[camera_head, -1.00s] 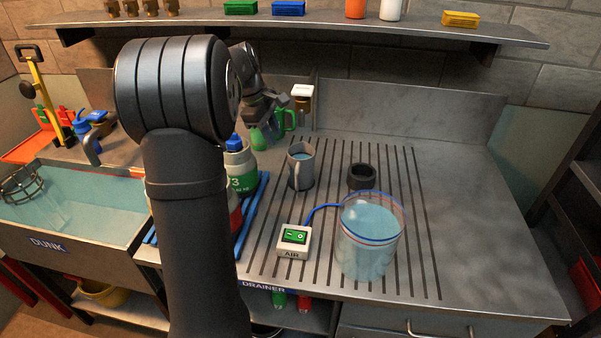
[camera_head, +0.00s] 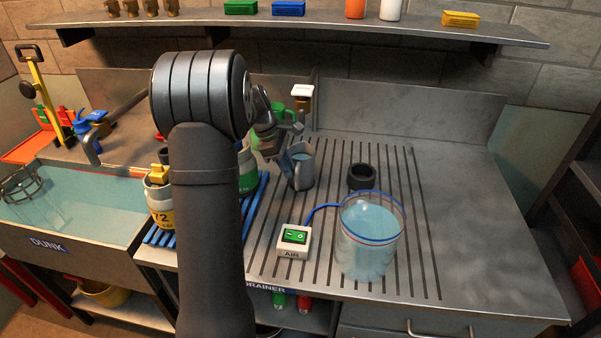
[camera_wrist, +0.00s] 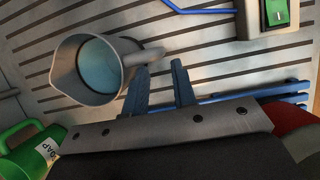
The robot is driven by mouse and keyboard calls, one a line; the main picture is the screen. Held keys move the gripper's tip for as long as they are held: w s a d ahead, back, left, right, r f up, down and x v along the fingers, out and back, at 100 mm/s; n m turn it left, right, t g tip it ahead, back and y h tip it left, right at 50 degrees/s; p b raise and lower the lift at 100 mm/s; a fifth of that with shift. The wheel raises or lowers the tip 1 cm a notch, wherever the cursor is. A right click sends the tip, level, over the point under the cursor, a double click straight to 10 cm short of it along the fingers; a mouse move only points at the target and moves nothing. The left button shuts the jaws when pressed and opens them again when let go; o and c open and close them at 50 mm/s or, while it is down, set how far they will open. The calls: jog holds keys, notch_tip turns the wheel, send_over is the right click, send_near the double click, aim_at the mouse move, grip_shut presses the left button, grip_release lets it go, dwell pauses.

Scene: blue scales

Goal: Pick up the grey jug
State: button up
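The grey jug (camera_head: 306,172) stands upright on the ribbed drainer, with bluish liquid inside. In the wrist view the jug (camera_wrist: 90,88) is at upper left, its handle pointing right towards my fingertips. My gripper (camera_head: 284,148) is just left of the jug in the head view, partly hidden by my arm. In the wrist view my gripper (camera_wrist: 160,68) has its two blue-grey fingers apart, with nothing held between them. The left finger lies close below the handle; I cannot tell whether it touches.
A clear water-filled vessel (camera_head: 368,250), an AIR switch box (camera_head: 294,241) and a dark ring (camera_head: 361,177) stand on the drainer. A green soap jug (camera_wrist: 22,150) is near my gripper. A blue rack (camera_head: 165,236) holds bottles. The counter's right side is clear.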

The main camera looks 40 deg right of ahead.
jog(key=shift+x, duration=2.7)
jog(key=shift+a, duration=0.1)
grip_shut()
jog(key=shift+w, duration=0.1)
